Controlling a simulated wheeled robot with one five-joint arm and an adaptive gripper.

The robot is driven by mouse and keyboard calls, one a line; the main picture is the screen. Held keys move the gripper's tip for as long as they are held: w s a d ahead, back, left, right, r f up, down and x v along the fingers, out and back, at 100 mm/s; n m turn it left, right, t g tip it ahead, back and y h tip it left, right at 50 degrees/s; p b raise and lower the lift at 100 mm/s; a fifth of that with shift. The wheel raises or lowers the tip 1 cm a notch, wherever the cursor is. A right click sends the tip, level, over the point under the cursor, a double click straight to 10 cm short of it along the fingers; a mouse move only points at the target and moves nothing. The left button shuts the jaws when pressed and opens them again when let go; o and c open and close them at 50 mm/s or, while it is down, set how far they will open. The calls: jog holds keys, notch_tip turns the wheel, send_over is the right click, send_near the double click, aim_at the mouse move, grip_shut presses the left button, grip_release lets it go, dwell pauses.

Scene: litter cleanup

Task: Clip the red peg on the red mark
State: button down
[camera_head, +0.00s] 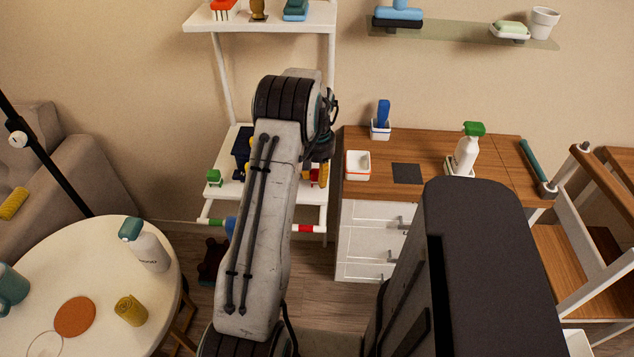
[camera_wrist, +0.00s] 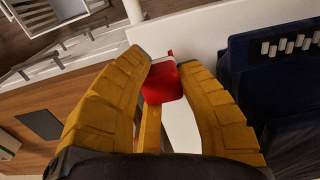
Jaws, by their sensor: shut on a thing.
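My gripper (camera_wrist: 163,72) has its yellow fingers shut on the red peg (camera_wrist: 165,84), which shows between the fingertips in the wrist view. In the head view, my gripper (camera_head: 322,174) is partly hidden behind my arm, with a bit of the red peg (camera_head: 313,176) beside it, above the lower white shelf. A white rail runs along that shelf's front. The red mark (camera_head: 306,229) is on its right part, below my gripper and apart from the peg. My arm hides the rail's middle.
A green peg (camera_head: 214,178) and a dark blue object (camera_head: 240,155) are on the lower shelf (camera_head: 225,191). A wooden-topped cabinet (camera_head: 440,150) with a spray bottle (camera_head: 466,150) stands right. A round table (camera_head: 105,250) is at left.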

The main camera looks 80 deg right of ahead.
jog(key=shift+r+p, duration=0.75)
jog(key=shift+r, duration=0.6)
jog(key=shift+f, duration=0.15)
